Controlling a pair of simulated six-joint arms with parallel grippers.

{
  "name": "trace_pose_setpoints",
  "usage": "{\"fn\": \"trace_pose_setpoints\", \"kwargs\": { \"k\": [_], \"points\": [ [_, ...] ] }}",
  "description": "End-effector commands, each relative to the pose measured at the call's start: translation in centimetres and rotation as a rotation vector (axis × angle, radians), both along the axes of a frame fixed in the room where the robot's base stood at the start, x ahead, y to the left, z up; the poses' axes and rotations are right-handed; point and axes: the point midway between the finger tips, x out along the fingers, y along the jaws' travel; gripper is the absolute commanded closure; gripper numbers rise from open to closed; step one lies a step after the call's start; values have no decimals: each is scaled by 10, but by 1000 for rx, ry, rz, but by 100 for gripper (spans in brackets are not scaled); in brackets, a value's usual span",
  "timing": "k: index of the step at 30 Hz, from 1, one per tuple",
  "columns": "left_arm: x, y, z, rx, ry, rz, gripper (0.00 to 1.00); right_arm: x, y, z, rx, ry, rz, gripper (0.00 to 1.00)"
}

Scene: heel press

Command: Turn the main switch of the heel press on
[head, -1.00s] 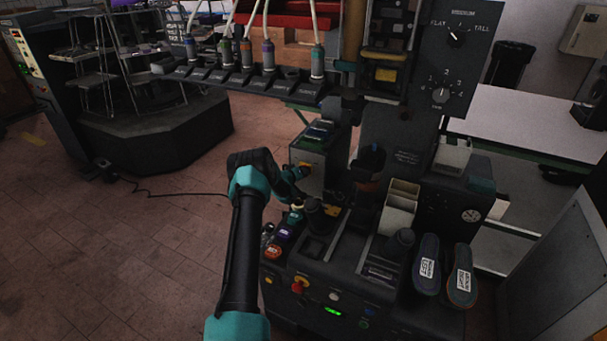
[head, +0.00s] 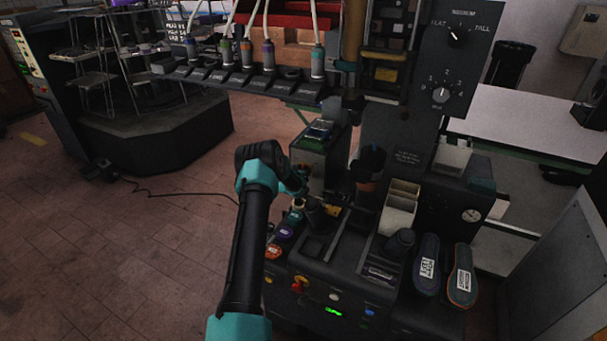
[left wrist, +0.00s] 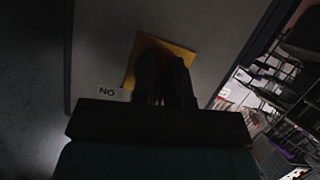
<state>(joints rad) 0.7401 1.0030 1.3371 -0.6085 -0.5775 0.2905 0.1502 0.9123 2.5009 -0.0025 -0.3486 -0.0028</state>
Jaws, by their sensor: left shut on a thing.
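The main switch shows in the left wrist view as a yellow plate (left wrist: 146,44) on a grey panel (left wrist: 100,45). Its knob is hidden behind my fingers. Beside the plate is a dark label (left wrist: 107,92) that reads "NO" in this view, apparently "ON" upside down. My left gripper (left wrist: 163,72) is shut on the switch knob, its fingers in front of the plate. In the head view my left gripper (head: 303,184) is at the side of the grey cabinet (head: 309,160) and hides the switch. I cannot tell the knob's angle. My right gripper is not in view.
The heel press console (head: 345,285) stands below and right of my left arm, with a red knob (head: 299,284) and coloured caps. A cable (head: 170,193) lies on open floor at left.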

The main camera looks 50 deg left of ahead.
Motion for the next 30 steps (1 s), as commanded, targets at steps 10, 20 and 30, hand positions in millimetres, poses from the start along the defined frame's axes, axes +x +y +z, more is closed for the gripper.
{"fn": "trace_pose_setpoints", "kwargs": {
  "k": [10, 20, 30],
  "points": [
    [1, 0, 1, 251, 96, 1, 100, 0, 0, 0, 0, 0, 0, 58],
    [1, 1, 1, 490, 190, 2, 100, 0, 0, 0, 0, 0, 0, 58],
    [0, 2, 2, 734, 285, 1, 100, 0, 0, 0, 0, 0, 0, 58]
  ]
}}
